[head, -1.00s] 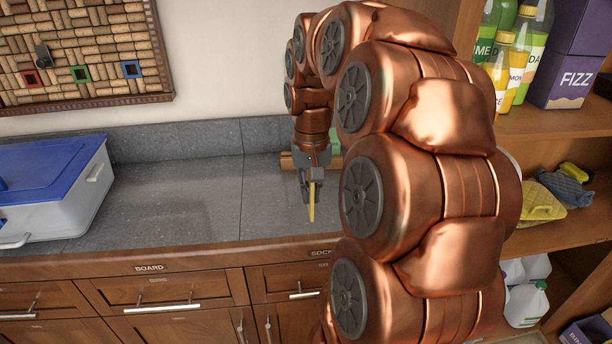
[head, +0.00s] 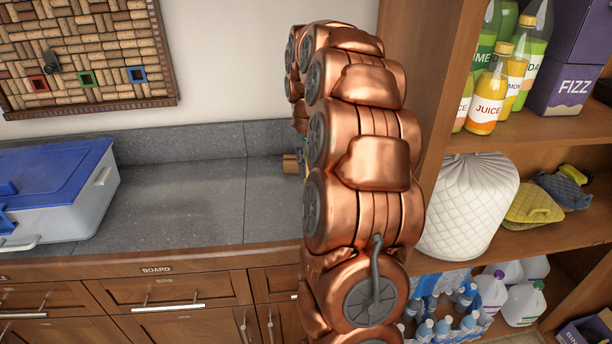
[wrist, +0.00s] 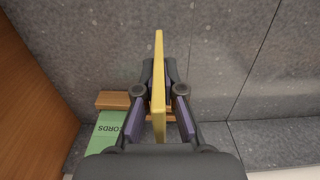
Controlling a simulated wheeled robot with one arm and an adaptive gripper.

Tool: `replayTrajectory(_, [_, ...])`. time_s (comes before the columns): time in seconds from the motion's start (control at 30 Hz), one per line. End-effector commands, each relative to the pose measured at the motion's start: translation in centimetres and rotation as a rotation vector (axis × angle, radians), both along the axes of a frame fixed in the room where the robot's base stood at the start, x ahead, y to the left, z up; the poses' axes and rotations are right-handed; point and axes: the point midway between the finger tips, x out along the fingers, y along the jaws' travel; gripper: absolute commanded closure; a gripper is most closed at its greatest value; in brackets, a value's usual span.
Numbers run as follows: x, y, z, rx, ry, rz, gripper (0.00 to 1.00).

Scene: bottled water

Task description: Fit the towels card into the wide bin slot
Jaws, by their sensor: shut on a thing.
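My gripper (wrist: 160,105) is shut on a thin yellow card (wrist: 158,75), seen nearly edge-on in the wrist view. No writing shows on the card from this angle, so I cannot read its label. Below the gripper, a wooden holder (wrist: 112,100) lies on the counter, with another piece of its wood near the card's lower end. In the head view, my arm hides most of the gripper, and only an end of the wooden holder (head: 290,164) shows. I cannot make out the wide slot.
The grey counter (head: 190,195) is clear left of the arm. A blue-lidded bin (head: 105,180) stands at its left end.

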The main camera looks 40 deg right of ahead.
Motion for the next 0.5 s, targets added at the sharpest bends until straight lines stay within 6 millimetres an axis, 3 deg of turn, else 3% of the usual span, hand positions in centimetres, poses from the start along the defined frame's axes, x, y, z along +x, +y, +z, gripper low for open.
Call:
replayTrajectory(0.23, [0.2,-0.1,-0.6,0.001,0.002,0.001,1.0])
replayTrajectory(0.5, [0.2,-0.2,-3.3,0.0,0.001,0.001,1.0])
